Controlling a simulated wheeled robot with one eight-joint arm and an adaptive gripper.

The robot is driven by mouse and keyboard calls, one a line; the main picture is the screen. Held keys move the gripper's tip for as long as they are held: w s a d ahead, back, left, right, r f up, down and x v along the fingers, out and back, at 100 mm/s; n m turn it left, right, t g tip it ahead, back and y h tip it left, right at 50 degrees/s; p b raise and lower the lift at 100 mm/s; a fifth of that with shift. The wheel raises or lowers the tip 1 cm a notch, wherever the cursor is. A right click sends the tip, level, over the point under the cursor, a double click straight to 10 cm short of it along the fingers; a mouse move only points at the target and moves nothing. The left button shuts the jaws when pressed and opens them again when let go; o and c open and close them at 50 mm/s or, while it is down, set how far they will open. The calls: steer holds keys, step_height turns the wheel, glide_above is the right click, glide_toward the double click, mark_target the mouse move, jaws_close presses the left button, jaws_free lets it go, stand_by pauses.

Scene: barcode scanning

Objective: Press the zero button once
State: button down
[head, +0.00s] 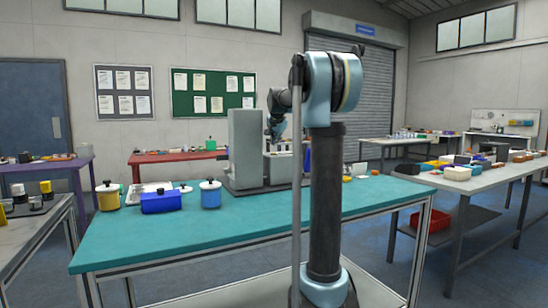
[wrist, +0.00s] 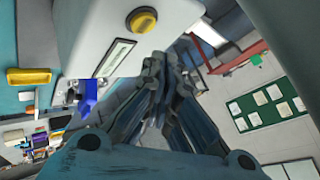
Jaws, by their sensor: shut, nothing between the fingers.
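A grey machine (head: 246,148) stands on the teal table, with a tall block at its left and a lower part at its right. In the wrist view its pale casing (wrist: 85,30) carries a round yellow button (wrist: 143,19) and a narrow framed strip (wrist: 115,57). I cannot read any marking on the button, so I cannot tell if it is the zero button. My gripper (wrist: 166,62) is shut and empty beside the casing, apart from the yellow button. In the head view my gripper (head: 275,134) is small, just right of the tall block.
On the teal table (head: 150,236) stand a yellow pot (head: 108,198), a blue box (head: 161,203) and a blue pot (head: 210,196), left of the machine. The table's front is bare. A grey table (head: 490,177) with several items stands at the right.

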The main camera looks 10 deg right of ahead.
steer(key=shift+f, duration=1.05)
steer(key=shift+s+f, duration=0.1)
steer(key=shift+f, duration=0.7)
stand_by(1.7)
steer(key=shift+r, duration=0.85)
steer(key=shift+r, duration=2.5)
